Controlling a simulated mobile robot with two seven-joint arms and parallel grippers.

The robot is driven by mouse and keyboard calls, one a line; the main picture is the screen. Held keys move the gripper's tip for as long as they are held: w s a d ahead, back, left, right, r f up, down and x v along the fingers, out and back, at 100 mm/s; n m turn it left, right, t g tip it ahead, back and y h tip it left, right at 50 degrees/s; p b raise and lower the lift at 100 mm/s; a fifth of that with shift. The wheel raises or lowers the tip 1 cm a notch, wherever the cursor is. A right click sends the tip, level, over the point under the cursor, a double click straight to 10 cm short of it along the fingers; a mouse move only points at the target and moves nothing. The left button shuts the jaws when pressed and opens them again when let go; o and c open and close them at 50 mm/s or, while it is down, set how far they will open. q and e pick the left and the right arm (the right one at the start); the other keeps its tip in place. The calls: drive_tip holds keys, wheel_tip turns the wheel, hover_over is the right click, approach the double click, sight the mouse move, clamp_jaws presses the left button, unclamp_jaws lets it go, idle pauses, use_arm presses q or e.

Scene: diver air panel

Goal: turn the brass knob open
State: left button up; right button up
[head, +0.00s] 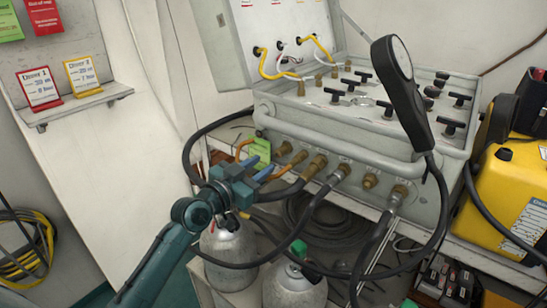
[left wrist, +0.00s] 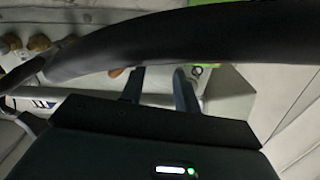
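Several brass knobs and fittings line the front of the grey air panel (head: 420,170); I cannot tell which one is the task's brass knob. The leftmost brass knob (head: 285,148) is close to my left gripper (head: 259,167), to the right of its fingertips and apparently apart from them. In the left wrist view the two fingers of my left gripper (left wrist: 158,80) stand apart with nothing clearly held. A black hose crosses in front of them there and hides part of the view. Brass fittings (left wrist: 38,43) show at its upper left. My right gripper is not in view.
A green tag (head: 259,150) hangs beside the left fingertips. Black hoses (head: 320,213) loop from the panel around my gripper. Grey cylinders (head: 228,240) stand below. A black handset (head: 400,85) rises over the panel, and a yellow case (head: 515,190) stands at right.

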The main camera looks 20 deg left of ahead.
sight(277, 155)
use_arm(q)
drive_tip(key=x, duration=0.5)
drive_tip(key=shift+w+d, duration=0.2)
drive_tip(key=shift+w, duration=0.15)
drive_tip(key=shift+c, duration=0.3)
clamp_jaws()
